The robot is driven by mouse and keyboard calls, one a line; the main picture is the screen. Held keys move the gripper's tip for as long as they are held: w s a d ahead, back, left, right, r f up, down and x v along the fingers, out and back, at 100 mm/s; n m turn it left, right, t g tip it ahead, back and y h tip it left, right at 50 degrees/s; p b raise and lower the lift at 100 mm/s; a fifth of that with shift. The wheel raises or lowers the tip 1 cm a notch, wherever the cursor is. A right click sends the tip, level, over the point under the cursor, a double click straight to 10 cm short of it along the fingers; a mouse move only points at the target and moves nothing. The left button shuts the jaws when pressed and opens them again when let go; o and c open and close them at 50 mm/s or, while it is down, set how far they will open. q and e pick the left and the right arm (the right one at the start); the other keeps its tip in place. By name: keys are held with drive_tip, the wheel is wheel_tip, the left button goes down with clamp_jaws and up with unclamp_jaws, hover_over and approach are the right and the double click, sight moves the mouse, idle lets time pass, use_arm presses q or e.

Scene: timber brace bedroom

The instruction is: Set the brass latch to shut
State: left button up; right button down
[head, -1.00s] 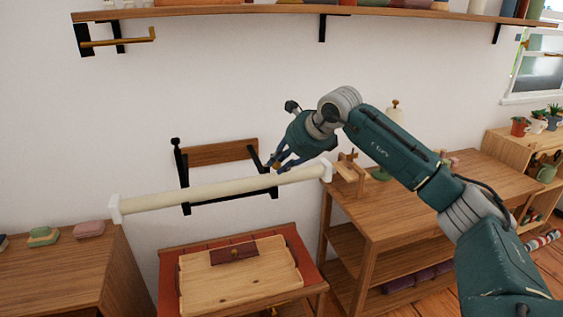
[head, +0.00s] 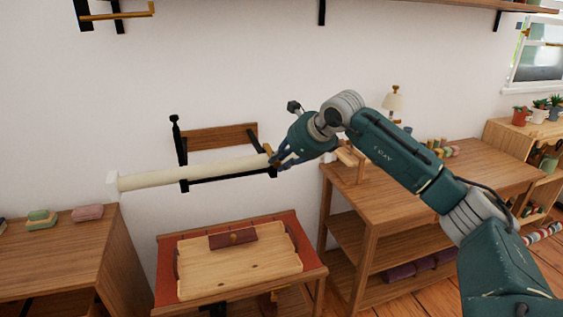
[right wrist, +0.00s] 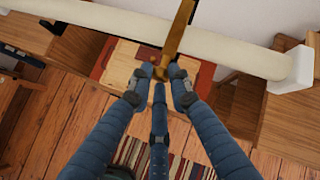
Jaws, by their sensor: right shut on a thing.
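The brass latch (head: 269,151) is at the right arm of a black wall bracket (head: 230,177). In the right wrist view it is a slim brass bar (right wrist: 177,38) crossing a cream roller (right wrist: 220,55). My right gripper (head: 276,160) is shut on the latch's near end, with its blue fingers (right wrist: 161,80) around it. The roller (head: 195,174) also shows in the head view; its right end is hidden behind my gripper. How the latch's far end sits is too small to tell. My left gripper is not in view.
A small table (head: 310,272) with a light wooden tray (head: 210,270) stands below the bracket. A wooden workbench (head: 400,195) holding small items stands to the right, under my right arm. A cabinet (head: 60,250) stands at the left.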

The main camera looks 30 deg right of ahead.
drive_tip(key=f, duration=0.2)
drive_tip(key=s+f, duration=0.1)
drive_tip(key=shift+a+f+g, duration=0.1)
drive_tip(key=shift+a+g, duration=0.3)
drive_tip(key=c, duration=1.6)
unclamp_jaws()
drive_tip(key=v, duration=1.1)
drive_tip(key=shift+d+r, duration=0.2)
drive_tip(key=shift+r, duration=0.2)
drive_tip(key=shift+a, duration=0.1)
